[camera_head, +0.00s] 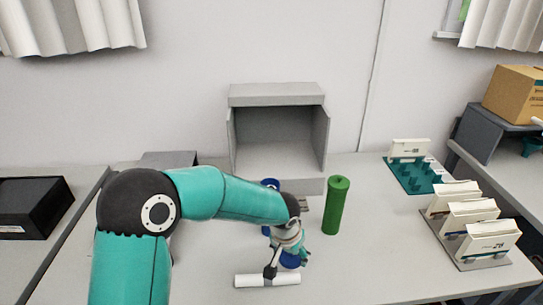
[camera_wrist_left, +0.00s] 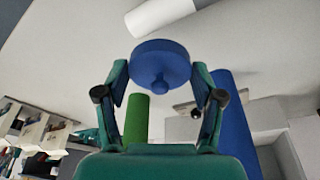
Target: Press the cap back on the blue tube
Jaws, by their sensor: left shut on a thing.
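My left gripper (camera_head: 287,258) is shut on a round blue cap (camera_head: 290,261), held over the table just behind a white cylinder. In the left wrist view the blue cap (camera_wrist_left: 160,66) sits between the two fingertips, with a small knob facing the camera. The blue tube (camera_head: 270,183) stands behind my left arm, which hides most of it. It also shows in the left wrist view (camera_wrist_left: 236,130), apart from the cap. My right gripper is not in view.
A green tube (camera_head: 337,206) stands right of my gripper. A white cylinder (camera_head: 267,281) lies in front. A grey open box (camera_head: 277,95) stands at the back. White cartridges (camera_head: 487,241) in a rack and a teal tray (camera_head: 415,177) are on the right. The front right table is clear.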

